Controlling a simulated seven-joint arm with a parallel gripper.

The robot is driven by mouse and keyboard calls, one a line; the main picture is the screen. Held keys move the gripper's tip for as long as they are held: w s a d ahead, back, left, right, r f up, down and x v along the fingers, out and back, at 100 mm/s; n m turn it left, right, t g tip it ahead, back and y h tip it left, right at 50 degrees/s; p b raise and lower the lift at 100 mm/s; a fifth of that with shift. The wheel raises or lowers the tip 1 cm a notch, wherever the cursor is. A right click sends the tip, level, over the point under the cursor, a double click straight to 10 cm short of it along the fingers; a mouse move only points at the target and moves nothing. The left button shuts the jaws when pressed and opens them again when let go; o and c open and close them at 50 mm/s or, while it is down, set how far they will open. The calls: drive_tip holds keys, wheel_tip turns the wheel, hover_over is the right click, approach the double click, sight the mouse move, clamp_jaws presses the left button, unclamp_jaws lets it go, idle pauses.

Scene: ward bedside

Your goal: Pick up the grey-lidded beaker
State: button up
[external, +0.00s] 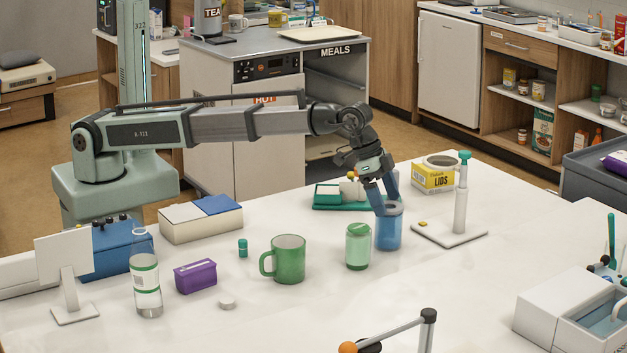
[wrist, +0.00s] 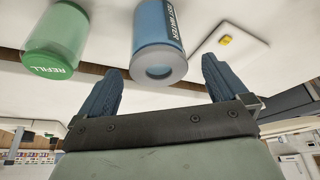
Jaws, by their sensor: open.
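The grey-lidded beaker (external: 388,232) is blue and stands upright on the white table. In the wrist view the blue beaker (wrist: 152,28) shows its grey ring-shaped lid and a dark label ending in "WATER". My gripper (external: 386,204) is at the beaker's top, with its fingers pointing down. In the wrist view my gripper (wrist: 160,68) is open, with one finger on each side of the lid and a gap showing on both sides. In the external view the near finger hides part of the lid.
A green "REFILL" beaker (external: 358,248) stands close on the left. A white stand with a post (external: 460,208) is on the right, and a yellow lids box (external: 433,180) and green tray (external: 327,205) are behind. A green mug (external: 289,262) is further left. The table front is mostly clear.

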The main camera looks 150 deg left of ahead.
sight(392, 215)
drive_tip(key=x, duration=0.5)
drive_tip(key=shift+w, duration=0.1)
drive_tip(key=c, duration=1.2)
drive_tip(key=shift+r, duration=0.1)
drive_tip(key=shift+c, duration=0.3)
drive_tip(key=shift+r, duration=0.1)
